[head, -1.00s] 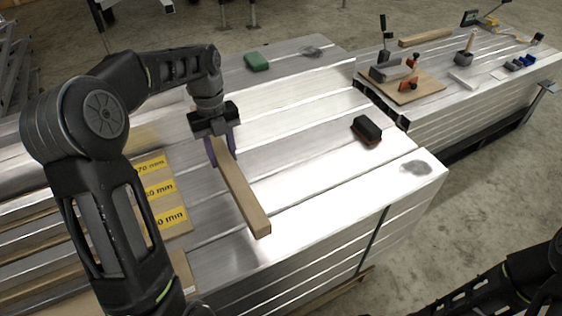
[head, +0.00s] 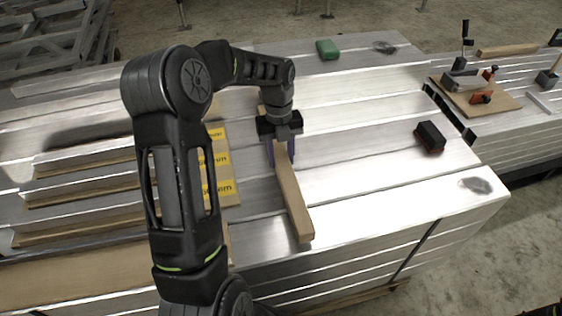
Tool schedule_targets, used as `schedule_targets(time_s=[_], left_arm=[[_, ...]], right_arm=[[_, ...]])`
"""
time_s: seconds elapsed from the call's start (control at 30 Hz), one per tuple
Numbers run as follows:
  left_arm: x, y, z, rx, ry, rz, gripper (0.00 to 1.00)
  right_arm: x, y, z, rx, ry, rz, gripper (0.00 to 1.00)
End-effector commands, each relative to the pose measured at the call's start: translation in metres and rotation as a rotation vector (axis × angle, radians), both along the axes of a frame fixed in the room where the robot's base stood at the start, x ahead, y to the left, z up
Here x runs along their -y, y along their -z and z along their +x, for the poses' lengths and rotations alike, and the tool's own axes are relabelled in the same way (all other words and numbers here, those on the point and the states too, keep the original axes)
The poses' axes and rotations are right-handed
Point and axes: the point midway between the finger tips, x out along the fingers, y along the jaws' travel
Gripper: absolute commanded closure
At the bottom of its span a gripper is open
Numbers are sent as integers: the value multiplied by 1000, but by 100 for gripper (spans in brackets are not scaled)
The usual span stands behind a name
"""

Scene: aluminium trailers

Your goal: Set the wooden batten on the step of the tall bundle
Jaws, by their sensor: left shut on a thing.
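The wooden batten (head: 294,203) is a light brown bar in the middle of the head view, over the near aluminium bundle (head: 380,190). My left gripper (head: 281,152) is shut on the batten's far end, and the bar points toward the near edge. I cannot tell whether it touches the metal. A second bundle (head: 515,130) stands at the right, and stepped profiles (head: 85,165) lie at the left. I cannot tell for sure which one is the tall bundle's step. My right gripper is not in view.
A black and red block (head: 430,137) and a green block (head: 327,49) lie on the near bundle. Yellow labels (head: 222,160) sit left of the batten. A board with clamps (head: 478,97) and another wooden bar (head: 507,50) lie on the right bundle.

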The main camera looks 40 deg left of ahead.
Motion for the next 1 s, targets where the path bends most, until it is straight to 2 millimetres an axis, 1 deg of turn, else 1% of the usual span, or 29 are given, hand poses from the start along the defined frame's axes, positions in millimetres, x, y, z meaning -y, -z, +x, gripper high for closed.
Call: schedule_targets(time_s=[0.03, 0.13, 0.4, 0.53, 0.57, 0.8, 0.83, 1.0], left_arm=[[0, 10, 0, -1, 0, -1, 100], [0, 18, 1, 1, 0, 0, 100], [0, 19, 1, 2, 0, 1, 100], [0, 22, 1, 2, 0, 1, 100], [0, 23, 0, 1, 0, 1, 63], [0, 22, 0, 1, 0, 1, 43], [0, 22, 0, 1, 0, 1, 42], [0, 22, 0, 1, 0, 1, 42]], right_arm=[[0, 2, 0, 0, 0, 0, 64], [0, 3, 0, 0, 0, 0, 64], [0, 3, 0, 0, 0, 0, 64], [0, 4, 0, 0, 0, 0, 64], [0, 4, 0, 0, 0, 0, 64], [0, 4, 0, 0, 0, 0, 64], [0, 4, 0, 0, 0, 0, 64], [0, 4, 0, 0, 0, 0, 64]])
